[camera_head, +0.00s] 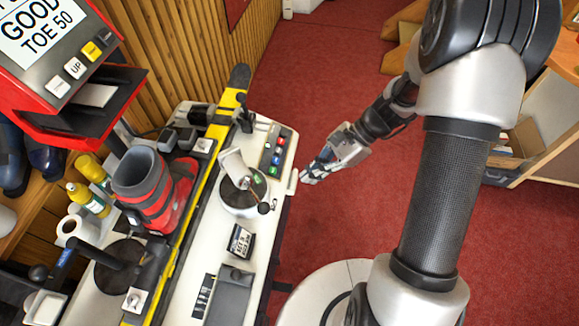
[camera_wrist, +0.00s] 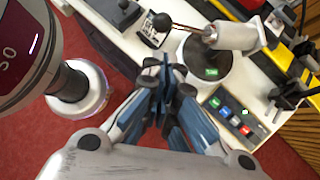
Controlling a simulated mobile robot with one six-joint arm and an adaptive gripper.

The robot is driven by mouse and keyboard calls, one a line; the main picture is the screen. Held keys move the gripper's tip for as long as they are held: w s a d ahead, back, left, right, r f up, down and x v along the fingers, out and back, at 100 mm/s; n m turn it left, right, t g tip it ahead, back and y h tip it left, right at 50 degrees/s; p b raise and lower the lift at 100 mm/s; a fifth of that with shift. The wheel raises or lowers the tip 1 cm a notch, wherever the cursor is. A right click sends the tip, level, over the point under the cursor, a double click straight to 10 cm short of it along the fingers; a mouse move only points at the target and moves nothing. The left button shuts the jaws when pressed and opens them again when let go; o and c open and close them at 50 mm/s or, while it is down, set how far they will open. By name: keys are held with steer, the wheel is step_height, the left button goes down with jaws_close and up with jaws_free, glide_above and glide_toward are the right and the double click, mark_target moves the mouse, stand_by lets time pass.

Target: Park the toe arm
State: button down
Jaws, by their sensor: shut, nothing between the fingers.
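The toe arm looks to be the lever with a white cylinder (camera_head: 234,166) and a black ball knob (camera_head: 264,207) on a round, dark-topped turntable (camera_head: 236,203). It stands at the bench's right side. The wrist view shows the white cylinder (camera_wrist: 236,36), its rod and the ball knob (camera_wrist: 162,22) above the turntable (camera_wrist: 196,57). My gripper (camera_head: 308,178) is just off the bench's right edge, apart from the lever. In the wrist view my gripper (camera_wrist: 165,90) has its blue-grey fingers together with nothing between them.
A panel of coloured buttons (camera_head: 277,152) is on the bench edge close to my gripper. A small card stand (camera_head: 241,241) is below the turntable. A red and grey boot (camera_head: 155,195) stands by the yellow-and-black ski (camera_head: 213,150).

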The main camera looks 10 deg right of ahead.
steer(key=s+a+f+h+b, duration=0.1)
steer(key=a+f+b, duration=0.1)
steer(key=a+f, duration=0.6)
steer(key=shift+s+f, duration=0.15)
steer(key=shift+s, duration=0.2)
steer(key=shift+a, duration=0.1)
stand_by(0.3)
